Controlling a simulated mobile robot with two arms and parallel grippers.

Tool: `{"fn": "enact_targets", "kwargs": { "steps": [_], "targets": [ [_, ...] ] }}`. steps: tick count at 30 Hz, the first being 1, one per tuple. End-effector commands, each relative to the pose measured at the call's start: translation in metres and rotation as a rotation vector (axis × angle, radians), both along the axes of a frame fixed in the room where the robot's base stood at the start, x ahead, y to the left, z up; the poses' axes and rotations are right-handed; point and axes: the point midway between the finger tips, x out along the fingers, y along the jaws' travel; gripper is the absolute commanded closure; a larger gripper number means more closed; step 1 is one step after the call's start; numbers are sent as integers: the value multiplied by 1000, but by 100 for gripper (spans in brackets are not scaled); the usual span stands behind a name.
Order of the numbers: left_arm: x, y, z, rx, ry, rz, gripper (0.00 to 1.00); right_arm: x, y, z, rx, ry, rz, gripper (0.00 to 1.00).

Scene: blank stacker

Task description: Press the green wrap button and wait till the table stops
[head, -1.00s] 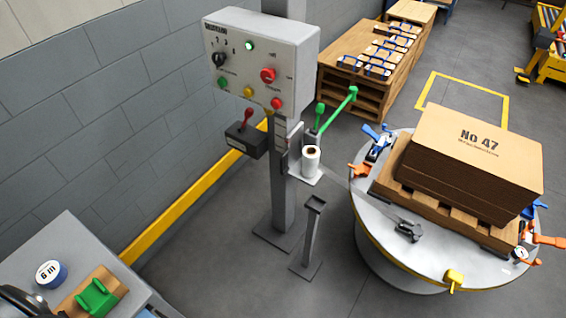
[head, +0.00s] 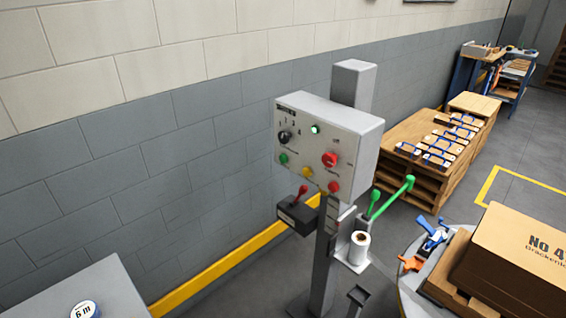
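The grey control box (head: 330,145) is mounted on a post in the middle of the head view. Its green button (head: 283,159) is at the lower left of the face, below a black knob (head: 285,137). A lit pale green lamp (head: 315,129), a large red button (head: 330,160), a yellow button (head: 307,172) and a smaller red button (head: 334,187) share the face. The round table (head: 408,285) at lower right is cut off by the frame and carries a stack of brown cardboard (head: 520,255) on a pallet. Neither of my grippers is in view.
A white film roll (head: 360,242) sits on the post's carriage. A grey bench (head: 85,285) is at lower left. A wooden stand (head: 420,185) with several clamped blocks is behind right.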

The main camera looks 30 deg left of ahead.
Motion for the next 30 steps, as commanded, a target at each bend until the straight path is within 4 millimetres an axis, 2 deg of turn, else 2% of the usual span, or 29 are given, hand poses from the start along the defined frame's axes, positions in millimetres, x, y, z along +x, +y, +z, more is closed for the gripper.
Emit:
{"fn": "enact_targets", "kwargs": {
  "steps": [11, 17, 30],
  "targets": [
    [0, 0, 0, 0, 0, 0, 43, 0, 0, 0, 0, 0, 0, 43],
    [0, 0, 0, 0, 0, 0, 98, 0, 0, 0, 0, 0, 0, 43],
    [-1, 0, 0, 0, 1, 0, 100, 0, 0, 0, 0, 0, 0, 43]
  ]
}}
